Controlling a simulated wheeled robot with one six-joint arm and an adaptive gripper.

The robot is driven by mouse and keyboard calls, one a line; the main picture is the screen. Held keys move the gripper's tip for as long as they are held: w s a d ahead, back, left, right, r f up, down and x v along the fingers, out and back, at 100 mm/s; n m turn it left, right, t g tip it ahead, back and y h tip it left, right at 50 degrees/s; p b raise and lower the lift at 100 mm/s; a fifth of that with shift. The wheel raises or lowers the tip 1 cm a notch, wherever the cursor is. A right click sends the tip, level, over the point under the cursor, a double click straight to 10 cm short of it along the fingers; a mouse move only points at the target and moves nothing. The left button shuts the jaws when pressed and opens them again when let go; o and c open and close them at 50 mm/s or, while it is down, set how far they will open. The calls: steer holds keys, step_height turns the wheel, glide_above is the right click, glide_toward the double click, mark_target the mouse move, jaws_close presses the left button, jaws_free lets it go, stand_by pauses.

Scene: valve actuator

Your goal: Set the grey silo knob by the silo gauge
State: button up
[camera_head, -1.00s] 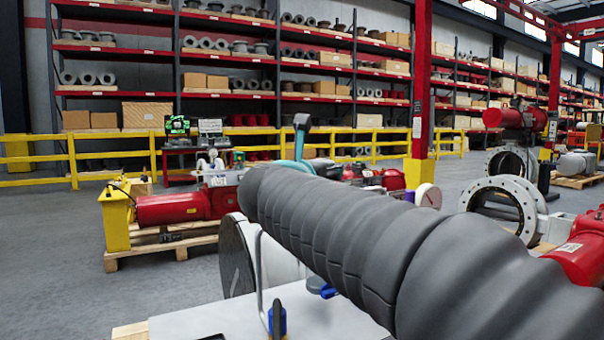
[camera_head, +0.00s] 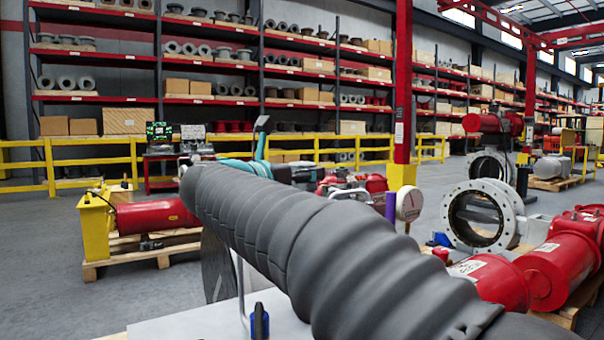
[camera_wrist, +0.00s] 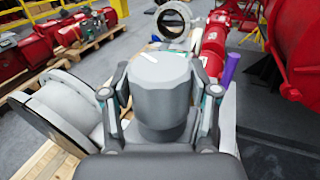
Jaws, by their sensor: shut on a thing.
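The grey knob (camera_wrist: 162,82) fills the middle of the wrist view, a wide cylinder with a short white line on its top towards the upper left. My gripper (camera_wrist: 164,92) is shut on it, one finger at its left side and one at its right. The knob's base is hidden by the gripper body. In the head view, a round white gauge (camera_head: 409,203) stands right of my arm beside a purple post. A small reddish mark shows on its face, too small to read. My arm hides the knob and fingers there.
The purple post (camera_wrist: 231,70) stands close to the right of my gripper in the wrist view. A large white flanged drum (camera_wrist: 65,108) is at left. Red actuators (camera_head: 160,214) sit on pallets. A ring flange (camera_head: 482,215) stands at right. Grey floor is open at left.

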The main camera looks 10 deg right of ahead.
steer(key=shift+r, duration=0.1)
steer(key=o, duration=1.2)
steer(key=v, duration=1.2)
steer(key=shift+d, duration=0.15)
